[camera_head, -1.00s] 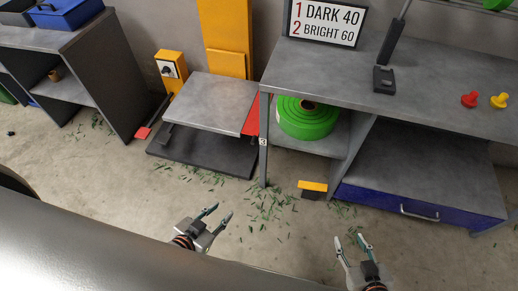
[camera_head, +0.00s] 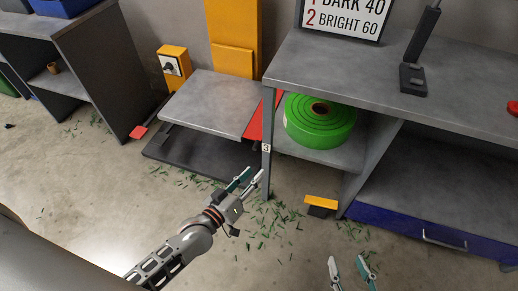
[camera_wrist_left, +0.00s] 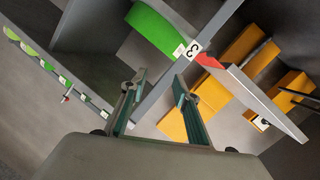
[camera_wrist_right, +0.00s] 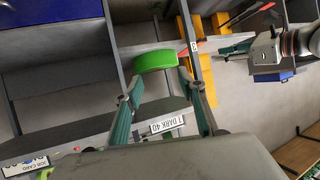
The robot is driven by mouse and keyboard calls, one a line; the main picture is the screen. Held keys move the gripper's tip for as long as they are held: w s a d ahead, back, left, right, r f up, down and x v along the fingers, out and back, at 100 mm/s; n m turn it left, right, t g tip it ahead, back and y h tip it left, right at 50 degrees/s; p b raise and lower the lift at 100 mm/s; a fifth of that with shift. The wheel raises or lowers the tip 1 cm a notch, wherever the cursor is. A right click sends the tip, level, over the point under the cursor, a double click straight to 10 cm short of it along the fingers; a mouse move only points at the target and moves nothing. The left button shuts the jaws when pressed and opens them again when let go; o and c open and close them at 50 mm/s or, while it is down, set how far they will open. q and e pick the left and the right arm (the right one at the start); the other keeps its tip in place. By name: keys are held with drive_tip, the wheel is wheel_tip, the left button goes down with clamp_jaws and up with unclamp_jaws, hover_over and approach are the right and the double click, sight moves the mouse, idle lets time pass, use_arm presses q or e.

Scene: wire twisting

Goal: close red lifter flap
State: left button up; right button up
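The red lifter flap (camera_head: 262,116) is a thin red panel at the right side of the grey lifter platform (camera_head: 211,101), beside the workbench leg marked 3. In the left wrist view a small red part (camera_wrist_left: 208,61) shows at the end of the platform edge, near the 3 label. My left gripper (camera_head: 253,177) is open and empty, in front of the lifter and below the flap. Its fingers (camera_wrist_left: 158,92) point toward the bench leg. My right gripper (camera_head: 348,262) is open and empty over the floor at the bottom, well away from the flap.
The workbench leg (camera_head: 267,145) stands right beside the flap. A green roll (camera_head: 320,130) sits on the shelf to its right. A yellow-and-black block (camera_head: 321,204) is low by the bench. Green scraps litter the floor, which is otherwise open in front.

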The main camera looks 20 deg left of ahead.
sight(254, 151)
use_arm(q)
drive_tip(key=w+a+f+n+t+y+b, duration=0.1)
drive_tip(key=w+a+f+n+y+b, duration=0.15)
drive_tip(key=w+f+n+b, duration=0.55)
drive_tip(key=shift+n+t+y, duration=0.4)
drive_tip(key=shift+t+y, duration=0.3)
drive_tip(key=shift+y, duration=0.15)
drive_tip(key=w+a+f+b, duration=0.1)
drive_tip(key=w, duration=0.2)
drive_tip(key=w+a+f+b, duration=0.1)
drive_tip(key=w+f, duration=0.1)
drive_tip(key=w, duration=0.2)
drive_tip(key=w+a+f+b, duration=0.1)
drive_tip(key=w, duration=0.2)
drive_tip(key=shift+w+a+f, duration=0.2)
drive_tip(key=shift+w+f, duration=0.1)
drive_tip(key=shift+f, duration=0.1)
drive_tip(key=shift+w+r, duration=0.2)
drive_tip(key=shift+w, duration=0.5)
use_arm(e)
drive_tip(key=s+a+f+m+y, duration=0.1)
drive_tip(key=a+f+m, duration=0.2)
drive_tip(key=a+m, duration=0.1)
drive_tip(key=shift+a+m, duration=0.3)
drive_tip(key=shift+a, duration=0.35)
drive_tip(key=shift+s, duration=0.1)
use_arm(q)
clamp_jaws()
